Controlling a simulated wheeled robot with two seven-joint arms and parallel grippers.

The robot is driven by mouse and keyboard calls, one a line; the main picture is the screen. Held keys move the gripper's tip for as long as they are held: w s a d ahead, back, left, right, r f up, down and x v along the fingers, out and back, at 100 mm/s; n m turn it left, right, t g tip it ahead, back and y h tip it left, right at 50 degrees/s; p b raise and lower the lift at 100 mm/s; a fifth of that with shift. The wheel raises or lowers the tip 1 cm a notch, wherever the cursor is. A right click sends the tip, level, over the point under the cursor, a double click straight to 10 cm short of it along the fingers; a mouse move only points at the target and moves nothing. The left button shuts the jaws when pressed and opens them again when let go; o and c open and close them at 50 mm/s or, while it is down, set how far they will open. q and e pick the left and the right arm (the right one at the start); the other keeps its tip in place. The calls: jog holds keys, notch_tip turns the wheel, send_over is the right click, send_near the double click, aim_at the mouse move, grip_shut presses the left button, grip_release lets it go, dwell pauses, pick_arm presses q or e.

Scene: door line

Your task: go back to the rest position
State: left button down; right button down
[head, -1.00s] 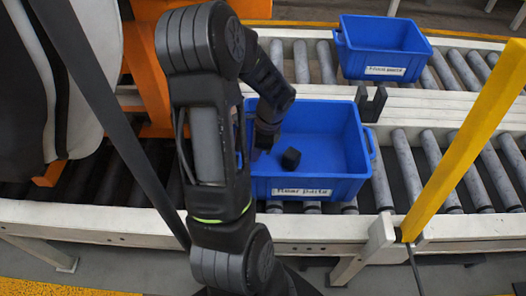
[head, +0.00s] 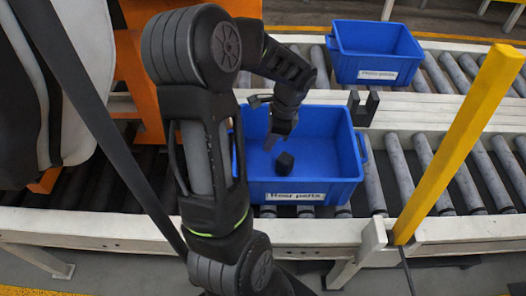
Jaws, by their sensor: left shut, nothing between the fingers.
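My left arm comes up from the bottom of the head view and bends over at the top. Its gripper (head: 272,142) points down over the near blue bin (head: 308,190), above its inside. The gripper is shut and empty; its fingertips are small and dark in the picture. A small black part (head: 285,162) lies on the bin floor just below and to the right of the fingertips, apart from them as far as I can tell. My right gripper is not in view.
A second blue bin (head: 376,76) stands on the far roller conveyor. A yellow post (head: 460,140) rises at the right of the near conveyor. A black bracket (head: 362,106) sits on the rail between the conveyors. The near rollers (head: 436,172) right of the bin are bare.

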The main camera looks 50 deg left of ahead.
pick_arm(q)
jog(key=shift+v, duration=1)
